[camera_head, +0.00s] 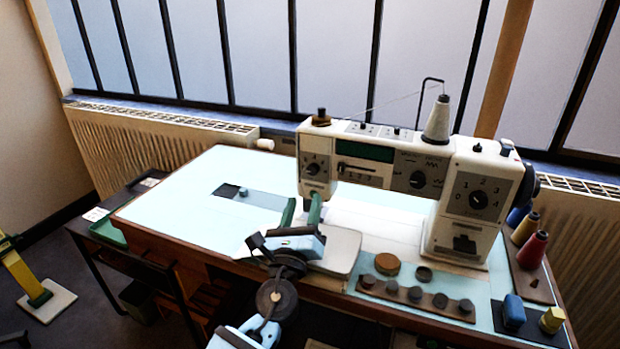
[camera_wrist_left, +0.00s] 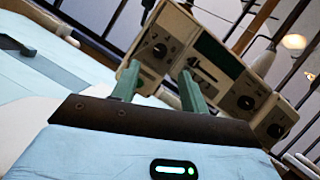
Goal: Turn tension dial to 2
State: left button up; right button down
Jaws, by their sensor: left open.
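A cream sewing machine (camera_head: 375,155) stands on the pale table. Its left head has a small dark dial (camera_head: 314,168), which also shows in the left wrist view (camera_wrist_left: 160,50). A middle dial (camera_head: 417,179) and a larger dial (camera_head: 478,197) numbered around 0 to 4 are farther right. I cannot tell from lettering which is the tension dial, nor read the small dial's setting. My left gripper (camera_head: 301,209) is open, its green fingers spread below and in front of the machine's left head. In the left wrist view, the fingers (camera_wrist_left: 159,78) have the small dial between and beyond them.
A white thread cone (camera_head: 437,120) stands on top of the machine. A strip of dark round pieces (camera_head: 416,297) lies in front of it. Yellow and red spools (camera_head: 531,250) stand at the right. The table's left part (camera_head: 190,205) is mostly clear.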

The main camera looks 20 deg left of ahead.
aim_at(312, 172)
pick_arm(q)
jog(key=x, duration=0.7)
jog(key=shift+w+r, duration=0.1)
jog(key=shift+w, duration=0.25)
jog(key=shift+c, duration=0.3)
grip_shut()
